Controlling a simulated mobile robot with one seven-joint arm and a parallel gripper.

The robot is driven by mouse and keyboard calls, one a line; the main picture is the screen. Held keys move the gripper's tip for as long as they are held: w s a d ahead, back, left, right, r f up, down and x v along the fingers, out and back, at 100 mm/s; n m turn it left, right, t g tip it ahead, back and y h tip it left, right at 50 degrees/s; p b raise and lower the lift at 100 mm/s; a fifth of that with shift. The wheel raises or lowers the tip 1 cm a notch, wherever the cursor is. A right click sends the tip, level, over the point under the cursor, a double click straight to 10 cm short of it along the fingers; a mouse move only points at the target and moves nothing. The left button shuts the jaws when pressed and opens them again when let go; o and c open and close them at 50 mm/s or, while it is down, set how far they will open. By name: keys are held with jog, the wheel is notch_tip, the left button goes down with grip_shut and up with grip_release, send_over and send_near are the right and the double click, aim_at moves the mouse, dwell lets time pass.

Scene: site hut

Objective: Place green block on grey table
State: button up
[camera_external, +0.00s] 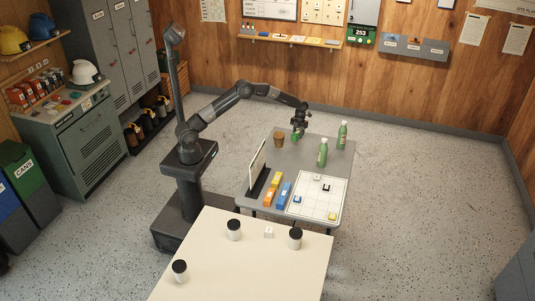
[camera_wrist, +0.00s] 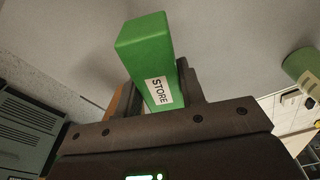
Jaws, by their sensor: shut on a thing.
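The green block (camera_wrist: 147,50), with a white label reading "STORE", is held between the fingers of my gripper (camera_wrist: 158,85) in the wrist view. In the external view my gripper (camera_external: 298,133) is over the far part of the grey table (camera_external: 262,160), with a bit of the green block (camera_external: 294,136) showing below it. I cannot tell whether the block touches the tabletop. The gripper is shut on the block.
On the grey table, a brown cup (camera_external: 279,139) stands close left of the gripper, and green bottles (camera_external: 322,152) (camera_external: 342,135) stand right. A sign (camera_external: 257,166), orange and blue blocks (camera_external: 284,195) and a white grid board (camera_external: 318,197) fill the near part. A cream table (camera_external: 215,265) stands in front.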

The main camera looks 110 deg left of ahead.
aim_at(298, 142)
jog(key=shift+s+a+f, duration=0.1)
jog(key=shift+a+f, duration=0.25)
jog(key=shift+a, duration=0.2)
jog(key=shift+a+f, duration=0.35)
jog(key=shift+a, duration=0.2)
jog(key=shift+f, duration=1.9)
jog(key=shift+f, duration=0.15)
jog(key=o, duration=1.1)
jog(key=shift+c, duration=0.2)
jog(key=r, duration=0.4)
jog(key=a+r, duration=0.1)
jog(key=r, duration=0.7)
jog(key=shift+w+a+r, duration=0.1)
jog(key=shift+w+a, duration=0.05)
jog(key=shift+w, duration=0.1)
